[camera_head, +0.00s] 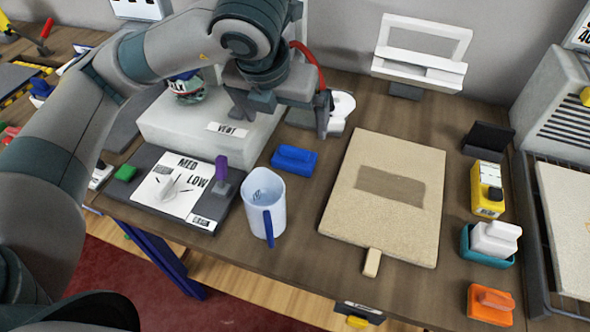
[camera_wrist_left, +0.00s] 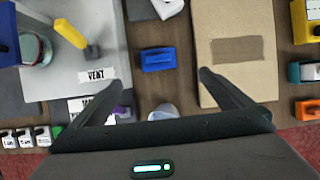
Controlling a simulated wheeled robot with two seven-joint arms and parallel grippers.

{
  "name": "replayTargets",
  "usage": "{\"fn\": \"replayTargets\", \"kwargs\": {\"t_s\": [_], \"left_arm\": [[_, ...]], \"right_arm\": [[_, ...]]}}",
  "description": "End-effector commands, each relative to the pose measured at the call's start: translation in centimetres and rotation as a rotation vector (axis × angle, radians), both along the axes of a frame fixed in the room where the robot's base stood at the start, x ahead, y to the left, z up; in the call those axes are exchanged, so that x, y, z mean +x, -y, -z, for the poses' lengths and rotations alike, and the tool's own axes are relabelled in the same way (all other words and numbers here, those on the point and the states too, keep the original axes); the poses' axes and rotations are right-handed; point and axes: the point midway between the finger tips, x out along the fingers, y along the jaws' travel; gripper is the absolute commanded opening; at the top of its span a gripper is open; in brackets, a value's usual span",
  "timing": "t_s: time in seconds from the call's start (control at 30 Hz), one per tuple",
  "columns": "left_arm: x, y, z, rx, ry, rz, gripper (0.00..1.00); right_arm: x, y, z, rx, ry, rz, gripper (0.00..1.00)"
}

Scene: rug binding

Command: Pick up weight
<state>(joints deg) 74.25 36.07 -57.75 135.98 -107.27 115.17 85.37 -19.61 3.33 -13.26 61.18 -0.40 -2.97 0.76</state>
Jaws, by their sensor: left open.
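I cannot tell for certain which object is the weight. A blue block with a raised grip (camera_head: 295,160) lies on the wooden table, between the grey vent unit and the beige board. In the left wrist view, the blue block (camera_wrist_left: 158,59) appears between and beyond my fingertips. My left gripper (camera_head: 282,118) is open and empty above the table, behind the blue block, and not touching it. An orange block with a similar grip (camera_head: 490,304) sits at the front right. A white block (camera_head: 495,238) sits in a teal holder (camera_head: 488,260) behind it. My right gripper is not in view.
A white jug with a blue handle (camera_head: 265,205) stands in front of the blue block. The beige board (camera_head: 385,235) lies to its right. The grey vent unit (camera_head: 165,130) and a MED/LOW control panel (camera_head: 180,185) are left. A yellow item (camera_head: 487,190) stands right.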

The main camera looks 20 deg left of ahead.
Motion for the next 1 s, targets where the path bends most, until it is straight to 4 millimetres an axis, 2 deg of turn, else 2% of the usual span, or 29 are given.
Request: {"fn": "replayTargets", "kwargs": {"t_s": [0.07, 0.63, 1.0], "left_arm": [[0.0, 0.0, 0.7, 0.0, 0.001, 0.0, 1.0], [0.2, 0.0, 1.2, -0.001, -0.002, 0.0, 1.0], [1.6, 0.1, 4.9, -0.002, -0.005, 0.0, 1.0]], "right_arm": [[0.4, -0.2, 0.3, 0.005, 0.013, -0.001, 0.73], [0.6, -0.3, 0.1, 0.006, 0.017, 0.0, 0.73], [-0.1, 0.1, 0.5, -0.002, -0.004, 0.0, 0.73]]}}
